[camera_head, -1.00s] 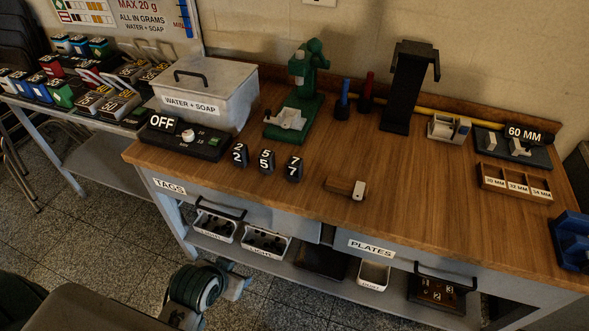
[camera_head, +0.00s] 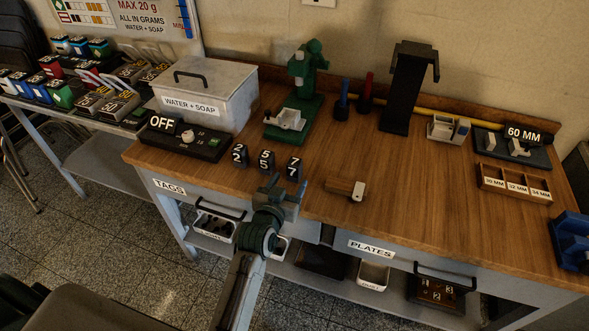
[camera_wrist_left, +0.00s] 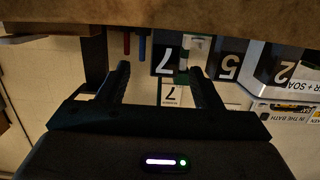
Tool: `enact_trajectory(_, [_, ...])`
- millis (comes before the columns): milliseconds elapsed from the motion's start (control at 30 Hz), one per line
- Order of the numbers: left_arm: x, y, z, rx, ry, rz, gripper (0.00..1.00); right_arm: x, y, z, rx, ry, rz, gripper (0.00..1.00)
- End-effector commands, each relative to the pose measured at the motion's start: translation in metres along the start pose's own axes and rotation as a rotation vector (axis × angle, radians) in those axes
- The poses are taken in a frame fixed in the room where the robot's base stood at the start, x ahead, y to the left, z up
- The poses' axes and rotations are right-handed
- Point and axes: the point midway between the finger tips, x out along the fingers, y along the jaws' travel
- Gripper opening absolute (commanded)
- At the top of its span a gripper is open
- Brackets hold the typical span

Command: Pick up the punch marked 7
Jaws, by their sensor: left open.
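The punch marked 7 (camera_head: 294,167) is a small black upright block with white digits. It stands near the front edge of the workbench, at the right end of a row with the punches marked 5 (camera_head: 266,161) and 2 (camera_head: 240,155). My left gripper (camera_head: 287,187) is open and empty, just in front of the punch marked 7. In the left wrist view, which is upside down, the punch marked 7 (camera_wrist_left: 166,68) shows between and beyond the open fingers. My right gripper is not in view.
The wooden workbench (camera_head: 430,220) has clear surface right of a small wood-handled tool (camera_head: 346,188). A control box reading OFF (camera_head: 186,139) and the WATER + SOAP bin (camera_head: 206,95) stand left. A green press (camera_head: 298,95) stands behind. Drawers marked TAGS and PLATES lie below the front edge.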

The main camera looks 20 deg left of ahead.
Motion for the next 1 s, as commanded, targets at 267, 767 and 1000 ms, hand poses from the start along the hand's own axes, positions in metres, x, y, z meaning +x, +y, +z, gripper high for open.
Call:
enact_trajectory(267, [0.035, -0.001, -0.001, 0.0, -0.002, 0.0, 0.59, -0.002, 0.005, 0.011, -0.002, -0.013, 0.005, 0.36])
enact_trajectory(767, [0.087, -0.007, 0.0, 0.001, -0.003, 0.0, 0.59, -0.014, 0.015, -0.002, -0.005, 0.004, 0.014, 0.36])
enact_trajectory(1000, [0.088, -0.007, 0.001, 0.0, -0.003, 0.0, 0.59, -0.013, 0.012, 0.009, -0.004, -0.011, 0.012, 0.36])
